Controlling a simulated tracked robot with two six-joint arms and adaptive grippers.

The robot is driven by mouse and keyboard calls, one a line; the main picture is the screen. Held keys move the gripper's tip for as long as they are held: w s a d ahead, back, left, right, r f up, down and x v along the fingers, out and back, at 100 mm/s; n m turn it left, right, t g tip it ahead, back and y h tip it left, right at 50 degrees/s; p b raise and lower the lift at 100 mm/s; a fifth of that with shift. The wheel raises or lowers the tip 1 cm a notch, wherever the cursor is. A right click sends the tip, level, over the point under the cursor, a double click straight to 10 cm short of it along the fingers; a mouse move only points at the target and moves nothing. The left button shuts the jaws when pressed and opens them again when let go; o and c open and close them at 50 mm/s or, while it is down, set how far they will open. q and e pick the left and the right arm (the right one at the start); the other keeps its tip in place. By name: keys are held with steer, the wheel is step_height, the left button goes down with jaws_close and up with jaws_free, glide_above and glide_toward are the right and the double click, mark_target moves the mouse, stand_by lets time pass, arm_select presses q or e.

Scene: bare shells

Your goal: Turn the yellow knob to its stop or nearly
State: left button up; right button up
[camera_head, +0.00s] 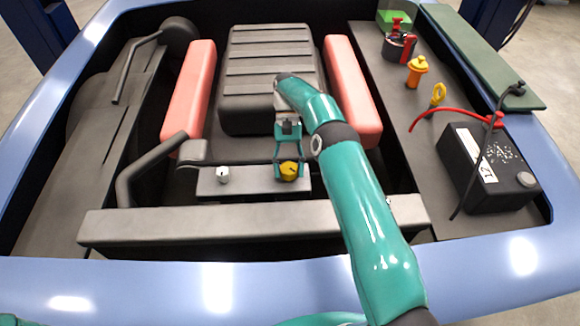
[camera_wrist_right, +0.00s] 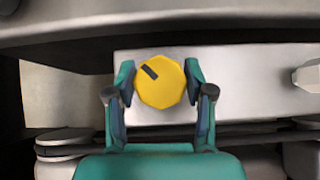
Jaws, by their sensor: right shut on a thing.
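The yellow knob (camera_head: 289,170) sits on a grey panel (camera_head: 252,184) in the middle of the open engine bay. In the right wrist view the knob (camera_wrist_right: 160,82) is faceted, with a dark mark (camera_wrist_right: 150,72) pointing to the upper left. My right gripper (camera_head: 289,166) reaches down from above, and its two fingers (camera_wrist_right: 160,85) are shut on opposite sides of the knob. My left gripper is not in view; only a bit of teal shows at the bottom left edge of the head view.
A white knob (camera_head: 223,174) stands left on the same panel. A grey crossbar (camera_head: 250,220) runs in front. Red covers (camera_head: 190,95) flank the ribbed engine block (camera_head: 265,60). On the right are a battery (camera_head: 487,165), a yellow dipstick ring (camera_head: 438,93) and an orange cap (camera_head: 417,70).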

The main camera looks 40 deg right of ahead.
steer(key=shift+s+f, duration=0.1)
steer(key=shift+s, duration=0.05)
steer(key=o, duration=1.2)
steer(key=shift+c, duration=0.2)
